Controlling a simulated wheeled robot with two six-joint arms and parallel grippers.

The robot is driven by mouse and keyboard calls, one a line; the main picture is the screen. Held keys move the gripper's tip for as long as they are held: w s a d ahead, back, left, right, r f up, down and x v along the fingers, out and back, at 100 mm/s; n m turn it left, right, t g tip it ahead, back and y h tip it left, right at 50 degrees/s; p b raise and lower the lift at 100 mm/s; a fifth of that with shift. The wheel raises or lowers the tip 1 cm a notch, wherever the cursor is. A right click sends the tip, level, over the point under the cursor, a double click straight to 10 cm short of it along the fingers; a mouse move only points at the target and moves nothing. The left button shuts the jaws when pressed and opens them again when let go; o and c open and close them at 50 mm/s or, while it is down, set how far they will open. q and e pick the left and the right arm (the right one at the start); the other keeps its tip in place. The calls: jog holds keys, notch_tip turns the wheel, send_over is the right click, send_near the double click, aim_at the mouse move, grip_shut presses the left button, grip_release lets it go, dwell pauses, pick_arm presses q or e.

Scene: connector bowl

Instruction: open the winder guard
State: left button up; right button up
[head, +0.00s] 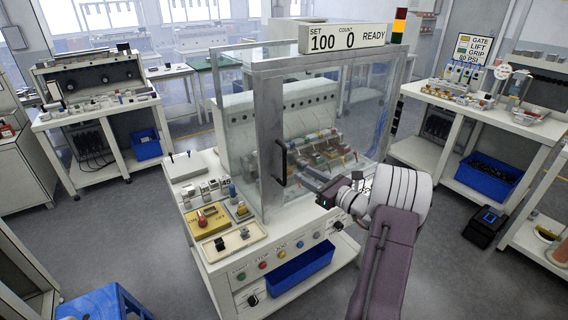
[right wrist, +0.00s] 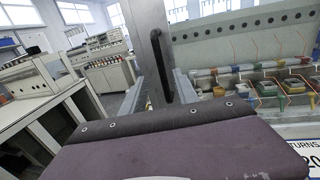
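The winder guard (head: 269,130) is a clear-paned box with a grey metal frame over the winder on the white bench. Its front looks closed. A black vertical handle (head: 281,163) is fixed to the upright post at its front left. In the right wrist view the handle (right wrist: 161,66) stands ahead, in line with the gap between my fingers. My right gripper (head: 322,184) is in front of the guard, a little right of the handle. Its fingers (right wrist: 163,88) look open, with nothing clearly held. My left gripper is not in view.
A sign (head: 347,39) above the guard reads SET 100, COUNT 0, READY. The bench front has a control panel (head: 283,255) and a blue bin (head: 299,270). A yellow switch box (head: 207,220) sits at its left. Side benches stand left and right, with open floor between.

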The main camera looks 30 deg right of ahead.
aim_at(285, 181)
jog(key=p+x, duration=0.2)
jog(key=x, duration=0.7)
jog(key=shift+w+f, duration=0.2)
jog(key=shift+w, duration=0.15)
jog(key=shift+w+f, duration=0.2)
jog(key=shift+w, duration=0.15)
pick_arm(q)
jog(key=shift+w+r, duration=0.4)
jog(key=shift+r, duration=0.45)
pick_arm(e)
jog(key=shift+s, duration=0.1)
grip_shut()
jog(key=shift+r, duration=0.1)
